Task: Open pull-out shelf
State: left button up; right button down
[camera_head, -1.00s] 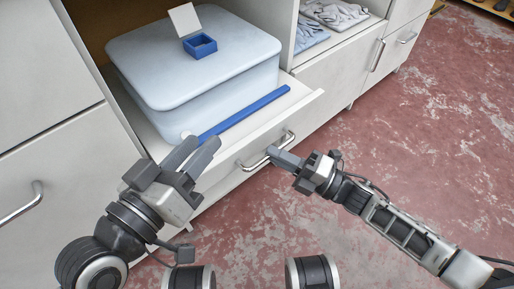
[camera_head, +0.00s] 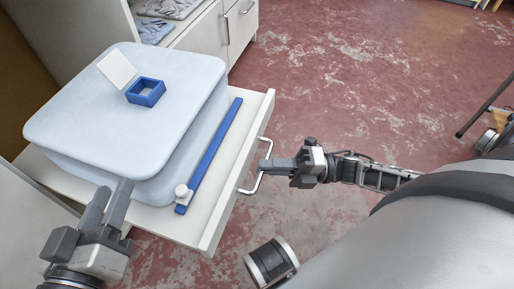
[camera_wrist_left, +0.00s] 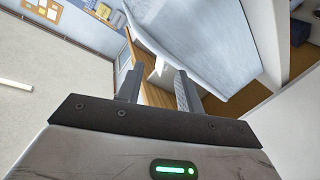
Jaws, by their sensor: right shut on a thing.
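The white pull-out shelf (camera_head: 227,213) stands out from the cabinet and carries a large pale blue lidded box (camera_head: 75,120). Its metal bar handle (camera_head: 249,191) is on the front face. My right gripper (camera_head: 268,165) is shut on the handle, coming from the right. My left gripper (camera_head: 111,196) is open and empty by the shelf's near side, in front of the box's near corner. In the left wrist view its two fingers (camera_wrist_left: 157,88) are apart with nothing between them.
A blue bar (camera_head: 212,150) with a white knob (camera_head: 182,192) lies along the shelf's front. A small blue open box (camera_head: 146,92) with a white lid sits on the large box. More cabinets (camera_head: 215,38) stand beyond. The red floor (camera_head: 350,90) to the right is largely clear.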

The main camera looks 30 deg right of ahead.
jog(key=shift+s+d, duration=0.25)
jog(key=c, duration=1.5)
grip_release()
jog(key=v, duration=1.6)
jog(key=shift+w, duration=0.1)
